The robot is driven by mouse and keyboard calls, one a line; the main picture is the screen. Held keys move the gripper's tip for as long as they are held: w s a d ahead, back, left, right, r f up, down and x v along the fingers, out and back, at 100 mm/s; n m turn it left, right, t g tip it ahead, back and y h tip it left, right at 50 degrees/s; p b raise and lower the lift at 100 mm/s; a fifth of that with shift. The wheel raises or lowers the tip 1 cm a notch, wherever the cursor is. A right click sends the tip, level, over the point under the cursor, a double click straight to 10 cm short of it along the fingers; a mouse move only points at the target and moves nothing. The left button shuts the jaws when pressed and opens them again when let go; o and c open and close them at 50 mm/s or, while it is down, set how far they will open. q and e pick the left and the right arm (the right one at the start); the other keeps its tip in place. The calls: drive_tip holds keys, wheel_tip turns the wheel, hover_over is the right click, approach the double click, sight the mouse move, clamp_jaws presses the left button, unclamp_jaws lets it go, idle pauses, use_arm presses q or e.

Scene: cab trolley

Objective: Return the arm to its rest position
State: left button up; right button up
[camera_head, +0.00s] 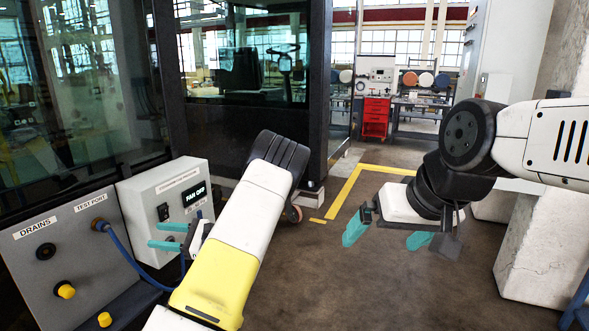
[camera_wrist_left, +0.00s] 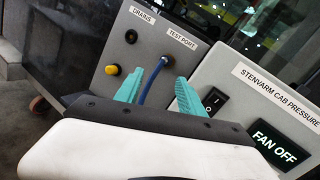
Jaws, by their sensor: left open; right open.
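My left gripper (camera_head: 160,236) is open, its teal fingertips pointing left in front of the cab pressure box (camera_head: 140,200). In the left wrist view my left gripper (camera_wrist_left: 158,95) has its two fingers apart. A blue hose (camera_head: 118,243) runs from the TEST PORT on the grey panel (camera_head: 50,262) and curves down and right behind my left arm. In the left wrist view the hose (camera_wrist_left: 150,84) shows between the fingers; I cannot tell its depth relative to them. My right gripper (camera_head: 386,236) is open and empty over the floor.
The box display (camera_head: 195,194) reads FAN OFF, beside a black rocker switch (camera_head: 163,212). A concrete block (camera_head: 540,245) stands at right. Open floor (camera_head: 370,290) lies between. A red tool cabinet (camera_head: 375,117) stands far back.

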use_arm(q)
drive_tip(key=s+d+r+n+g+h, duration=0.1)
drive_tip(key=s+d+n+g+h, duration=0.15)
drive_tip(key=s+n+h, duration=0.45)
drive_tip(key=s+d+r+n+t+h, duration=0.3)
drive_tip(key=s+d+r+h, duration=0.5)
drive_tip(key=d, duration=0.5)
drive_tip(key=s+n+h, duration=0.1)
drive_tip(key=s+h, duration=0.1)
drive_tip(key=s, duration=0.1)
drive_tip(key=s+d+r+n+t+h, duration=0.1)
drive_tip(key=s+d+r+t, duration=0.1)
drive_tip(key=d+r, duration=0.1)
drive_tip(key=s+d+r+n+t+h, duration=0.1)
drive_tip(key=s+d+r+t, duration=0.1)
drive_tip(key=d+r, duration=0.1)
drive_tip(key=s+d+r+t+h, duration=0.2)
drive_tip(key=d+r, duration=0.1)
drive_tip(key=shift+s+d+n, duration=0.15)
drive_tip(key=shift+d+n, duration=0.05)
drive_tip(key=shift+n, duration=0.2)
drive_tip(key=shift+c, duration=0.3)
